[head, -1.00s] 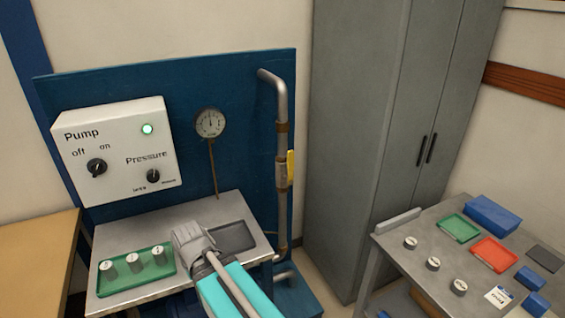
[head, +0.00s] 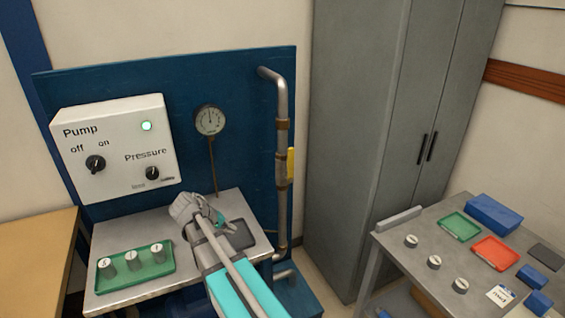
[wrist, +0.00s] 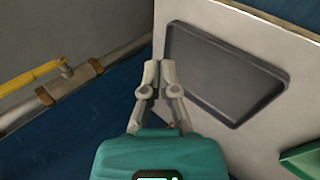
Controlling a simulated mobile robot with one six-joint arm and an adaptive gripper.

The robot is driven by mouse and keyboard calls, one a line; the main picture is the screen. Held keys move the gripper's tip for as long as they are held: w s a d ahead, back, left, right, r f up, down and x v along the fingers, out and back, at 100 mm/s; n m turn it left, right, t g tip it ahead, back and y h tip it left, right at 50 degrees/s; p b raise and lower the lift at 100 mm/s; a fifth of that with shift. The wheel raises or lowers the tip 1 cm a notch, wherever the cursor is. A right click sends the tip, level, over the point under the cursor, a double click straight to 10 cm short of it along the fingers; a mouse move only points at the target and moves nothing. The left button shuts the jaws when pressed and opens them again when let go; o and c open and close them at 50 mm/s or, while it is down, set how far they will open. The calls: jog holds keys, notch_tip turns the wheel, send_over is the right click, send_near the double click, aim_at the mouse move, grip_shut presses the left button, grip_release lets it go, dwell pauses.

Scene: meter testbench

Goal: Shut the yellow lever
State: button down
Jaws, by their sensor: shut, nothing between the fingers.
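The yellow lever (head: 291,163) sits on the vertical pipe (head: 282,207) at the right edge of the blue panel and runs along the pipe. In the wrist view the lever (wrist: 34,72) is at the left, roughly parallel to the pipe (wrist: 92,68). My gripper (wrist: 159,72) is shut and empty, its fingertips apart from the lever, which lies to their left. In the head view my gripper (head: 238,224) is small and partly hidden by my arm, above the metal bench, left of and lower than the lever.
The bench (head: 222,204) holds a dark tray (head: 241,236) and a green tray (head: 136,284) with small weights. The pump box (head: 118,150) and a gauge (head: 209,120) are on the panel (head: 245,100). A grey cabinet (head: 375,130) stands right of the pipe, with a gap between.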

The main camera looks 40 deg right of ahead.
jog(key=w+d+r+m+g+h+b, duration=0.1)
jog(key=w+d+r+g+h, duration=0.2)
jog(key=w+d+r+h, duration=0.6)
jog(key=w+d+r, duration=0.1)
jog(key=d+r, duration=0.2)
jog(key=d, duration=0.1)
jog(key=shift+w+d+r+m, duration=0.15)
jog(key=shift+w+r+m, duration=0.1)
jog(key=shift+m, duration=0.05)
jog(key=shift+d, duration=0.15)
send_near(291, 166)
jog(key=d+r, duration=0.1)
jog(key=d, duration=0.1)
jog(key=d+r, duration=0.1)
jog(key=d, duration=0.1)
jog(key=d+r, duration=0.1)
jog(key=d, duration=0.1)
jog(key=shift+s+d, duration=0.2)
jog(key=shift+s, duration=0.15)
